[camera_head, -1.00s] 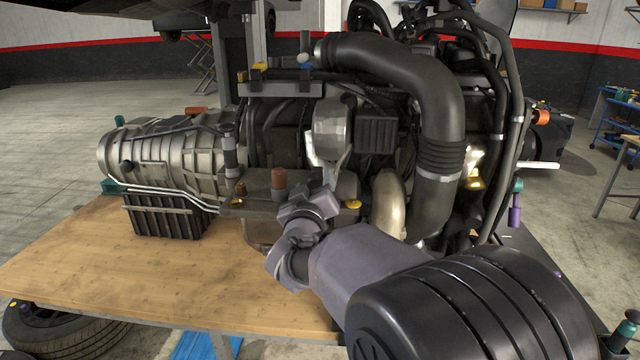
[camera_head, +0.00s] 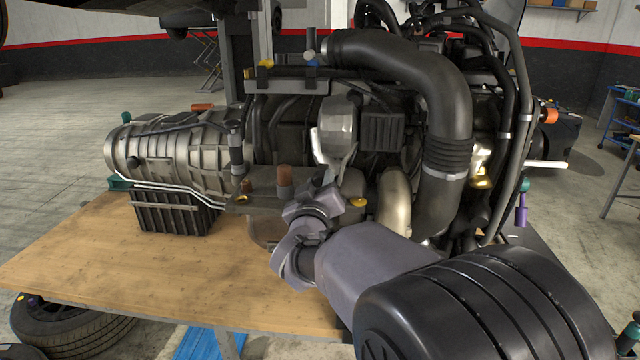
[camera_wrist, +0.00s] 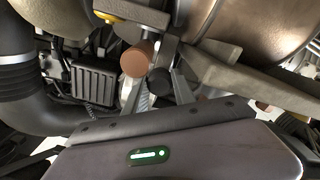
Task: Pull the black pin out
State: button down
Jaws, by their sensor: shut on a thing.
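The black pin (camera_wrist: 160,80) shows in the wrist view as a dark round end close beside a brown cap. My gripper (camera_wrist: 157,88) has its two grey fingers on either side of this dark end and is shut on it. In the head view my wrist covers most of the grip and the fingertips. I cannot tell there how far the pin sits in or out of its hole.
The engine (camera_head: 382,132) stands on a wooden table (camera_head: 130,275). The brown cap (camera_wrist: 138,58) is right beside the grip. The large black hose (camera_head: 448,105) rises to the right, and the ribbed gearbox (camera_head: 165,160) lies left. The table's front left is clear.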

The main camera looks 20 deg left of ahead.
jog(key=shift+b+v, duration=0.3)
jog(key=shift+v, duration=0.55)
jog(key=c, duration=0.9)
grip_release()
jog(key=shift+s, duration=0.1)
jog(key=shift+c, duration=0.2)
jog(key=shift+s, duration=0.1)
jog(key=v, duration=1.7)
jog(key=shift+s, duration=0.1)
jog(key=s+d+f+m+g+b, duration=0.25)
jog(key=d+f+m+g, duration=0.2)
jog(key=d, duration=0.45)
jog(key=s+d+f+m+g+b, duration=0.25)
jog(key=d+f+b, duration=0.2)
jog(key=d, duration=0.55)
jog(key=s+d+f+m+g+h, duration=0.2)
jog(key=s+d+f+m+g, duration=0.2)
jog(key=s+d+f, duration=0.5)
jog(key=s+m, duration=0.2)
jog(key=s, duration=0.1)
jog(key=shift+s+d+g+b, duration=0.2)
jog(key=shift+s+g+b, duration=0.05)
jog(key=shift+g+b, duration=0.1)
